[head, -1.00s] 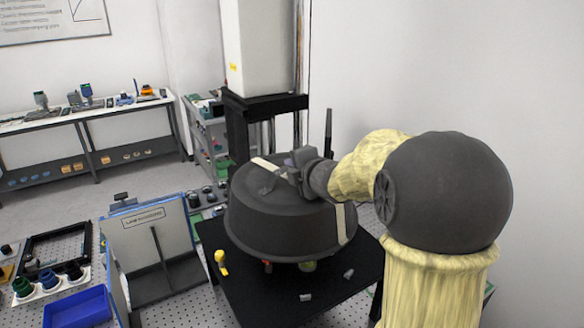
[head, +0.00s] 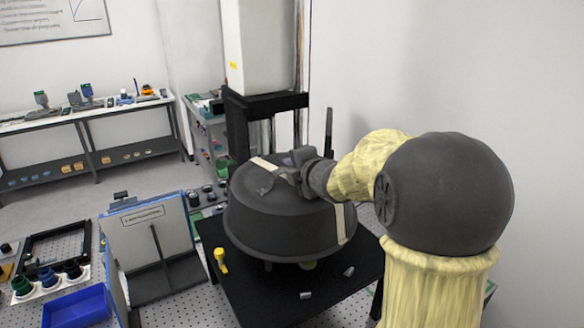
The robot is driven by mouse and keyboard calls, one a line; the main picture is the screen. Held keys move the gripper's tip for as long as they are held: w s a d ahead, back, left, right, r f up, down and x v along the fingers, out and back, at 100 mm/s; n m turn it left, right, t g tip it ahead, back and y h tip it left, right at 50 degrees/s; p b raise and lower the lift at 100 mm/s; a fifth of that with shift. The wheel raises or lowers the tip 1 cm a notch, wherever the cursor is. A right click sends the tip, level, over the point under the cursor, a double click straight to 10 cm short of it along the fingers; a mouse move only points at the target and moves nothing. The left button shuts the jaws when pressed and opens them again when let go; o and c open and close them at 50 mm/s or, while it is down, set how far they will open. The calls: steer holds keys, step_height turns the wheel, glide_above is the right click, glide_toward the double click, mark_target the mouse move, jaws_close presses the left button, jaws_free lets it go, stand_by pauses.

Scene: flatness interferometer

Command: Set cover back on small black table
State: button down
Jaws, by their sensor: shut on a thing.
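The cover (head: 275,222) is a large round dark grey lid with pale strips on its top and side. It sits at or just above the small black table (head: 270,300), and I cannot tell whether its rim touches anything all round. Small parts show under its front rim, including a greenish one (head: 308,265). My gripper (head: 290,172) is at the top of the cover, shut on its handle, which is mostly hidden by the jaws. My arm comes in from the right.
A yellow-handled piece (head: 220,260) and small grey pieces (head: 306,295) lie on the black table. A framed panel (head: 150,240) stands at its left, with a blue bin (head: 77,308) farther left. A tall white column (head: 258,45) on a black frame rises behind.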

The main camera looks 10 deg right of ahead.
steer(key=shift+w+f+b, duration=0.1)
steer(key=shift+f+b, duration=0.15)
steer(key=shift+b, duration=0.05)
steer(key=shift+s+f, duration=0.15)
steer(key=shift+s, duration=0.1)
steer(key=shift+w+f+b, duration=0.1)
steer(key=shift+f+b, duration=0.2)
steer(key=shift+b, duration=0.2)
steer(key=shift+f, duration=0.1)
steer(key=shift+f+b, duration=2.45)
steer(key=shift+b, duration=0.2)
steer(key=shift+f+b, duration=0.3)
